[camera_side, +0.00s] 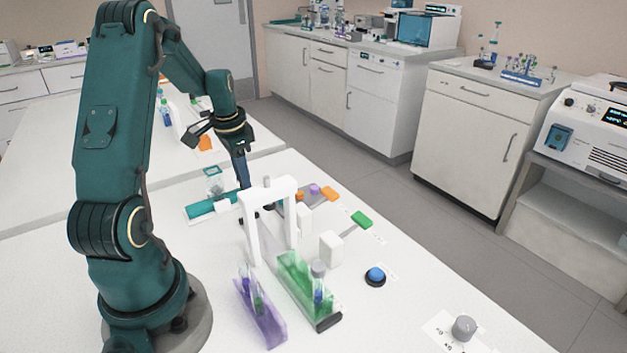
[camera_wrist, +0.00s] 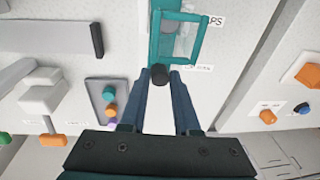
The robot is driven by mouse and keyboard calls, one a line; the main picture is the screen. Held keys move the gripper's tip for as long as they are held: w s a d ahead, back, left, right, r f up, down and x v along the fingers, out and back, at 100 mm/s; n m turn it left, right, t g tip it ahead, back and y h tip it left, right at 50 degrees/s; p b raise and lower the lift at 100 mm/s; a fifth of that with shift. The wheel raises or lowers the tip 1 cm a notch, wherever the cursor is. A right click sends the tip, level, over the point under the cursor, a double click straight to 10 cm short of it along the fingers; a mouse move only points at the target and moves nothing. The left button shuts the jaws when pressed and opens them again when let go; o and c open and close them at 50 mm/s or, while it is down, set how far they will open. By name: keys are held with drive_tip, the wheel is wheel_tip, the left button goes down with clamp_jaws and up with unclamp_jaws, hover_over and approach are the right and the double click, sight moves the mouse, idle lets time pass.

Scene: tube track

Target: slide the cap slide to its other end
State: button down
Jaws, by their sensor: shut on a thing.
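The cap slide is a teal part with a square teal frame around a clear window; in the wrist view the frame (camera_wrist: 199,38) lies just beyond my fingertips, by a partly hidden label ending in "PS". A dark round knob (camera_wrist: 159,73) sits at its near edge. My gripper (camera_wrist: 160,80) is shut on this knob, one finger on each side. In the side view my gripper (camera_side: 243,186) points down at the right end of a teal bar (camera_side: 208,206), behind the white arch. The knob is hard to make out there.
A white arch (camera_side: 267,185) stands close in front of my gripper. A grey tray with coloured caps (camera_side: 313,195) lies to its right. Green (camera_side: 295,277) and purple (camera_side: 256,308) tube racks stand nearer.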

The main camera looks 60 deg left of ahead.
drive_tip(key=c, duration=0.9)
unclamp_jaws()
drive_tip(key=shift+c, duration=0.2)
